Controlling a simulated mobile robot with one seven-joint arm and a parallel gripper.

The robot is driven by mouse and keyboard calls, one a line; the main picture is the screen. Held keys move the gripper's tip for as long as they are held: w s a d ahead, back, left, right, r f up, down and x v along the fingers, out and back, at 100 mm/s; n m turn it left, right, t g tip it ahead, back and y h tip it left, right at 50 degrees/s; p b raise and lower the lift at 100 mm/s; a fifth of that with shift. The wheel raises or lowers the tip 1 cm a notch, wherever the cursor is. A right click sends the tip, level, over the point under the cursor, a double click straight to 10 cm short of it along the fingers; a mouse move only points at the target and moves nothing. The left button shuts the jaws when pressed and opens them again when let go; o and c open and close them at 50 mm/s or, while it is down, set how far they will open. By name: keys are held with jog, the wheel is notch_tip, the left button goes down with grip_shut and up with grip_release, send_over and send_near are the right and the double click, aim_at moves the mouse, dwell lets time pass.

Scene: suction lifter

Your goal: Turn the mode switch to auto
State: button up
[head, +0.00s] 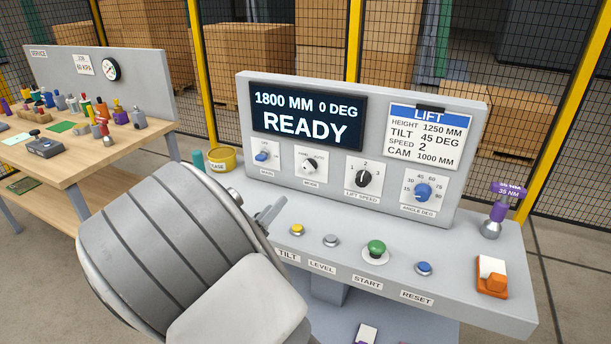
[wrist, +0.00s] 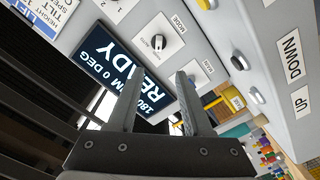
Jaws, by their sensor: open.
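The plate's small lettering is hard to read, so I cannot tell which position the pointer marks. My gripper (head: 268,212) is in front of the panel, below and left of the switch. In the wrist view my gripper (wrist: 157,77) is open, its fingers apart with nothing between them, not touching the switch.
The blue main knob (head: 262,156) is left of the switch, the lift speed knob (head: 363,179) and angle knob (head: 423,192) right. Several buttons, including green START (head: 376,248), line the desk below.

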aim_at(307, 170)
jog(key=b+x, duration=0.1)
jog(key=x, duration=1.6)
jog(key=shift+w+d, duration=0.1)
jog(key=shift+c, duration=0.2)
grip_shut()
